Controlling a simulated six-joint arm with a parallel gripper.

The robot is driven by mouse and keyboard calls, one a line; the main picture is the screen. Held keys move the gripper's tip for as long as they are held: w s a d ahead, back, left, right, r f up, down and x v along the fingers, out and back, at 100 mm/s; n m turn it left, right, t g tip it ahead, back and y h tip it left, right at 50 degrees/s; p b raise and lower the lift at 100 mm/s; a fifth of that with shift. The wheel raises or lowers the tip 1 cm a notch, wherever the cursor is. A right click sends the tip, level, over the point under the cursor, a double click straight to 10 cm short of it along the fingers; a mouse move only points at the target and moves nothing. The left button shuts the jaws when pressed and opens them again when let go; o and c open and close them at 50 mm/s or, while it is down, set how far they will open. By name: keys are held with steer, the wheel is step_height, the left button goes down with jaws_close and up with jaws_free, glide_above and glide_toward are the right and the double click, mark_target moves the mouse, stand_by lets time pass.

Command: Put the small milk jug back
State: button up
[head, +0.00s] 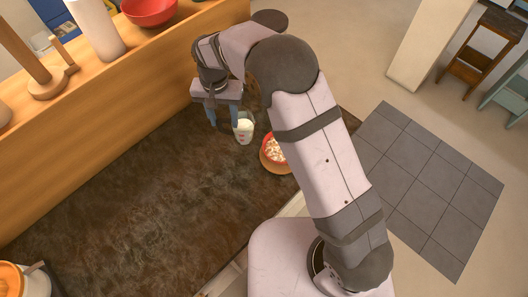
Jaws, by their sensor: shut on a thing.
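The small milk jug (244,131) is a pale, see-through vessel with white inside and a small red mark. It is at the upper middle of the head view, over the dark brown surface. My gripper (224,123) points down at it, with two blue-grey fingers. The gripper is shut on the jug, which shows at the right finger. The exact contact is hard to see at this size. I cannot tell whether the jug's base touches the surface.
A red-rimmed bowl (274,150) of pale pieces stands right of the jug, close to my arm. A wooden ledge (130,85) runs along the left, bearing a red bowl (150,10) and a white cylinder (97,30). The dark brown surface (130,200) is bare toward the lower left.

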mark_target(220, 124)
steer(key=shift+a+f+b, duration=0.15)
steer(key=shift+f+b, duration=0.65)
steer(key=shift+b, duration=0.05)
steer(key=f+b, duration=0.1)
steer(key=b, duration=0.1)
steer(key=a+f+b, duration=0.1)
steer(key=b, duration=0.1)
steer(key=shift+w+a+b, duration=0.15)
steer(key=shift+w+b, duration=0.05)
steer(key=shift+b, duration=0.1)
steer(key=s+r+m+b, duration=0.1)
steer(key=m+b, duration=0.1)
steer(key=s+r+m+b, duration=0.1)
steer(key=m+b, duration=0.2)
steer(key=s+r+m+b, duration=0.1)
steer(key=s+m+b, duration=0.1)
steer(key=b, duration=0.1)
steer(key=shift+r+m, duration=0.3)
steer(key=shift+r, duration=0.1)
step_height(220, 124, down, 10)
steer(key=p, duration=0.2)
steer(key=shift+p, duration=0.3)
